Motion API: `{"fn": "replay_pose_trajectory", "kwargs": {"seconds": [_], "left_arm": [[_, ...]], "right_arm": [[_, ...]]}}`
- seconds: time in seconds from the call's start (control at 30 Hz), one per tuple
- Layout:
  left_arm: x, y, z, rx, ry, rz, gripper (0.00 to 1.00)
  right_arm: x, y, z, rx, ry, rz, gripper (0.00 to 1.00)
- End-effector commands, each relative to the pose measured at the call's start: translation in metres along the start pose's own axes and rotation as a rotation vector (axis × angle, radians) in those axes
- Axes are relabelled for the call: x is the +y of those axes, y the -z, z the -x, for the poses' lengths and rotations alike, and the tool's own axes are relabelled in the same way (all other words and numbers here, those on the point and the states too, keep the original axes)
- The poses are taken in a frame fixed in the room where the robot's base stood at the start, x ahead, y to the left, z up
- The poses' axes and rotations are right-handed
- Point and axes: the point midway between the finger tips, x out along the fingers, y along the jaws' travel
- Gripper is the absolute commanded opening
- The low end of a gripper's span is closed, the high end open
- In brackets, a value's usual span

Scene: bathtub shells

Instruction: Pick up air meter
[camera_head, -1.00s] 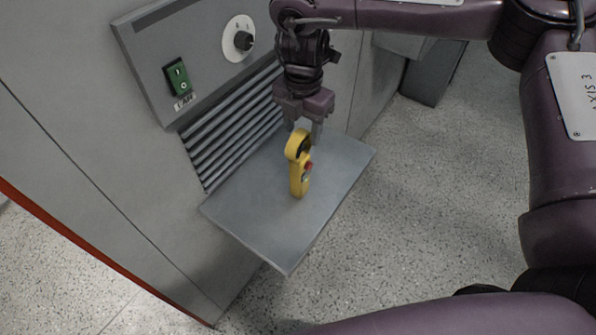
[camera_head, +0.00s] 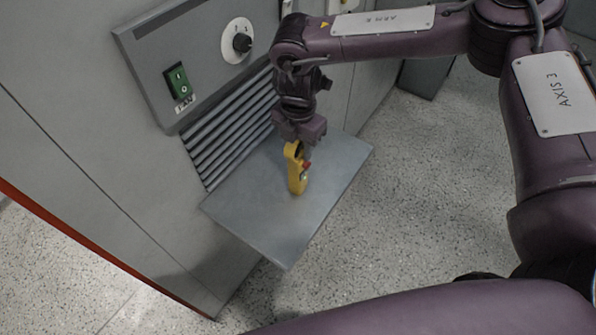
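The yellow air meter (camera_head: 297,180), with a dark opening in its head and a small red button on its side, stands upright on the grey shelf (camera_head: 250,222). My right gripper (camera_head: 300,148) points down at the meter's head from above, and its fingers overlap the head in the picture. The fingers are small and partly hidden, so I cannot tell whether they touch or grip it. My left gripper is out of view.
A grey cabinet wall rises behind the shelf, with a vent grille (camera_head: 228,142), a green switch (camera_head: 176,81) and a round dial (camera_head: 239,41). The shelf around the meter is bare. Speckled floor (camera_head: 420,190) lies open to the right.

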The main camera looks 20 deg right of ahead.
Motion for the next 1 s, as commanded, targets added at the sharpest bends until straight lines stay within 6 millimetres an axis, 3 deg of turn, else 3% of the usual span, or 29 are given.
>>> {"fn": "replay_pose_trajectory", "kwargs": {"seconds": [0.1, 0.37, 0.57, 0.77, 0.9, 1.0], "left_arm": [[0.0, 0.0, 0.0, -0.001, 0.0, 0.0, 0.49], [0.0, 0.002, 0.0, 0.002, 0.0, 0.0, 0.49], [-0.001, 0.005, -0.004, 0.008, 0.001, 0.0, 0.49], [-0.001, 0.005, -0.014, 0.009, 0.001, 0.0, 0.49], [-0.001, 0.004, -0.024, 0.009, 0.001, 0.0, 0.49], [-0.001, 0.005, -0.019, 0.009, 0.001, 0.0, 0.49]], "right_arm": [[0.0, 0.0, 0.001, 0.0, -0.001, 0.0, 0.0], [0.001, 0.0, 0.002, 0.0, -0.002, 0.0, 0.0], [0.001, 0.0, 0.013, 0.0, -0.004, -0.001, 0.0], [0.002, 0.0, 0.048, -0.001, -0.008, 0.001, 0.0], [0.002, 0.0, 0.088, -0.003, -0.009, 0.0, 0.0], [0.001, -0.001, 0.124, -0.007, -0.008, 0.001, 0.0]]}}
